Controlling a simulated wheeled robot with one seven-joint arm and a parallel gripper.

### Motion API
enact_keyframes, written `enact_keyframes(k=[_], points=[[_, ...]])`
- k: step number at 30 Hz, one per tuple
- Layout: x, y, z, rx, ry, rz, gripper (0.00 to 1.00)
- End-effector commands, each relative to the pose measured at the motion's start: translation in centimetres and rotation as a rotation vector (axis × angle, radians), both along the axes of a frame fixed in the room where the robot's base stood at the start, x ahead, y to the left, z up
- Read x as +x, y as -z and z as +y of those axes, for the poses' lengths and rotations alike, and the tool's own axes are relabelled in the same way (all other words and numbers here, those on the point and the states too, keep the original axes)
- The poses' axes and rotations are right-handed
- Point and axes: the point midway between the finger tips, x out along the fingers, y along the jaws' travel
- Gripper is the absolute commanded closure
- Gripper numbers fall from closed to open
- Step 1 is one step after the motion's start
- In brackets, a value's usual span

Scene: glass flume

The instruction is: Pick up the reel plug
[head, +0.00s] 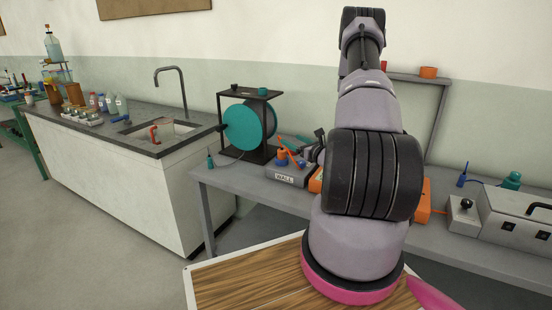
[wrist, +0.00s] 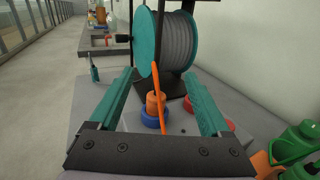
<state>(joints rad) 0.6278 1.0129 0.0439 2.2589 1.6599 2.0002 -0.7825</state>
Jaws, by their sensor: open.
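The cable reel (head: 243,128) has teal discs in a black frame at the bench's far left end. Its grey winding shows in the wrist view (wrist: 178,45). A small teal piece with a thin dark top, which looks like the reel plug (head: 210,161), is at the bench's left edge below the reel. It also shows in the wrist view (wrist: 94,73), left of and beyond my left finger. I cannot tell whether it stands or hangs. My gripper (wrist: 165,84) is open, its teal fingers wide apart with nothing gripped.
An orange piece with a rod (wrist: 156,100) and a blue ring (wrist: 154,117) lie ahead between my fingers. The sink counter (head: 170,148) stands left, across a floor gap.

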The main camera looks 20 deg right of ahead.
Motion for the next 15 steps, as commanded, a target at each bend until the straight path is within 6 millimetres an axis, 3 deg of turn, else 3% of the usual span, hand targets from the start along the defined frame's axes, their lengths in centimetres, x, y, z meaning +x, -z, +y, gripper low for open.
enact_keyframes(k=[12, 15], points=[[-0.1, 8.0, 0.0, 0.003, 0.002, 0.003, 0.19], [1.5, 7.7, 0.4, -0.003, -0.002, -0.002, 0.19]])
